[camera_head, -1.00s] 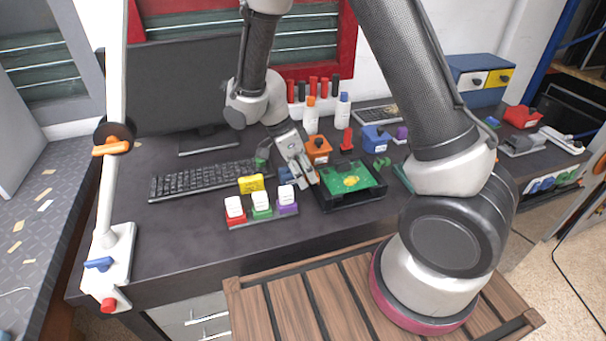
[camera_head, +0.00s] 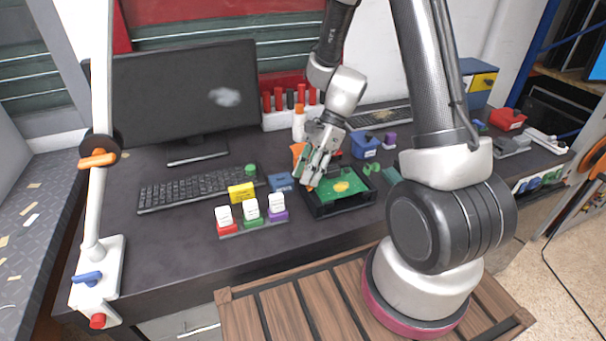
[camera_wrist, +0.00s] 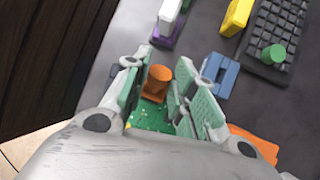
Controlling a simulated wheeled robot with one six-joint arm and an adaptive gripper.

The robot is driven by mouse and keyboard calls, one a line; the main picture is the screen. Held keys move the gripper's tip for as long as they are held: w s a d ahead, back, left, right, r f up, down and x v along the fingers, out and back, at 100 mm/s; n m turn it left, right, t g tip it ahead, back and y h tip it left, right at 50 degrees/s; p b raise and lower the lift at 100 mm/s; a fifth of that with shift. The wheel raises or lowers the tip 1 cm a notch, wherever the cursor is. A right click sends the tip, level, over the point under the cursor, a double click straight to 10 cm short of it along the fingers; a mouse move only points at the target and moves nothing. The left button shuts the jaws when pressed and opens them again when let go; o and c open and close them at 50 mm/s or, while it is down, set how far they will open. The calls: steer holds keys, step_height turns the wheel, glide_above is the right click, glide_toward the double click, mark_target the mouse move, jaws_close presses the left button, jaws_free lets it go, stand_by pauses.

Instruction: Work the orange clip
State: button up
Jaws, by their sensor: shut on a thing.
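The orange clip (camera_wrist: 157,80) shows in the wrist view as a round-topped orange piece at the edge of a green circuit board (camera_wrist: 150,118). My gripper (camera_wrist: 158,72) is shut on it, with a green-padded finger on each side. In the head view my gripper (camera_head: 311,182) points down at the left back corner of the black tray (camera_head: 345,210) that holds the green board (camera_head: 326,196). The clip is hidden behind my fingers there.
A blue block (camera_head: 281,181) and a yellow box (camera_head: 241,192) stand left of the tray. A rack with white-topped switches (camera_head: 251,212) stands in front of them. A keyboard (camera_head: 185,190) lies at left; the desk's front is clear.

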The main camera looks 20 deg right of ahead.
steer(key=y, duration=0.1)
steer(key=d+y, duration=0.2)
steer(key=shift+f+y, duration=0.25)
steer(key=shift+y, duration=0.15)
jaws_close()
steer(key=shift+d+f+n+g+y, duration=0.2)
steer(key=shift+d+y, duration=0.1)
steer(key=shift+y, duration=0.55)
steer(key=shift+d+f+n+g+y, duration=0.1)
steer(key=shift+d+f+n+y, duration=0.15)
steer(key=shift+y, duration=0.6)
steer(key=shift+d, duration=0.1)
steer(key=o, duration=0.9)
jaws_free()
steer(key=v, duration=1.2)
steer(key=shift+d+f, duration=0.1)
steer(key=shift+f, duration=0.05)
